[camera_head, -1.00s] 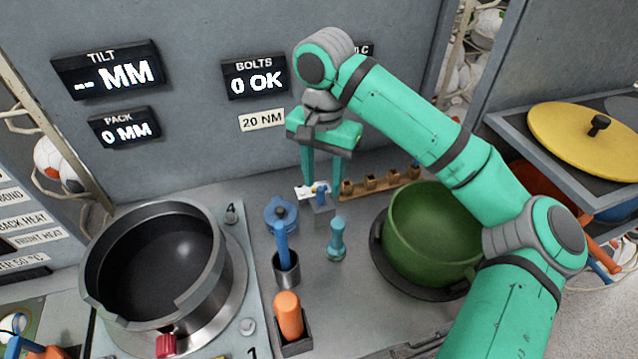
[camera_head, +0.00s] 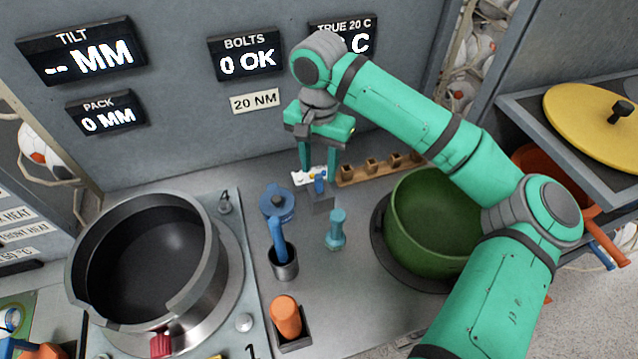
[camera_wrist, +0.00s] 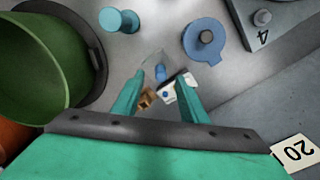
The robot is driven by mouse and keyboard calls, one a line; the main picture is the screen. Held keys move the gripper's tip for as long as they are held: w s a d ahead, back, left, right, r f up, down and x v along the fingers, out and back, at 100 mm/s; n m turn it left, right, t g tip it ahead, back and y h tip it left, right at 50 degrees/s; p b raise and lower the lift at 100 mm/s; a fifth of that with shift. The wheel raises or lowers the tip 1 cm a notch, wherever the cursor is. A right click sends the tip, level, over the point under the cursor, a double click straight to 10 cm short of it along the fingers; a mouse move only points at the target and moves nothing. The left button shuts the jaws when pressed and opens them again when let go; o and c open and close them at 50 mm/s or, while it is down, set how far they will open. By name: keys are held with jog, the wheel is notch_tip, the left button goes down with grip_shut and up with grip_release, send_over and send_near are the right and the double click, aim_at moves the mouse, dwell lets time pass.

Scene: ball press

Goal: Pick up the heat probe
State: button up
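A small blue and white piece, which looks like the heat probe (camera_head: 319,184), stands in a small grey block (camera_head: 318,201) on the bench near the back wall. It also shows in the wrist view (camera_wrist: 162,72), between the fingers. My gripper (camera_head: 318,167) points down just above and around it, with its two green fingers apart. In the wrist view my gripper (camera_wrist: 163,77) is open, and I see no finger clearly touching the piece. Its lower part is hidden by the block.
A wooden rack (camera_head: 375,174) stands close to the right of the probe. A green pot (camera_head: 435,225) is further right. A blue lidded piece (camera_head: 277,202), a teal piece (camera_head: 336,230), a blue-handled tool in a cup (camera_head: 284,263) and an orange handle (camera_head: 285,316) stand nearby.

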aim_at(319, 175)
jog(key=shift+w+f, duration=0.15)
jog(key=shift+f, duration=2.05)
grip_shut()
jog(key=shift+r, duration=0.15)
notch_tip(319, 175, up, 18)
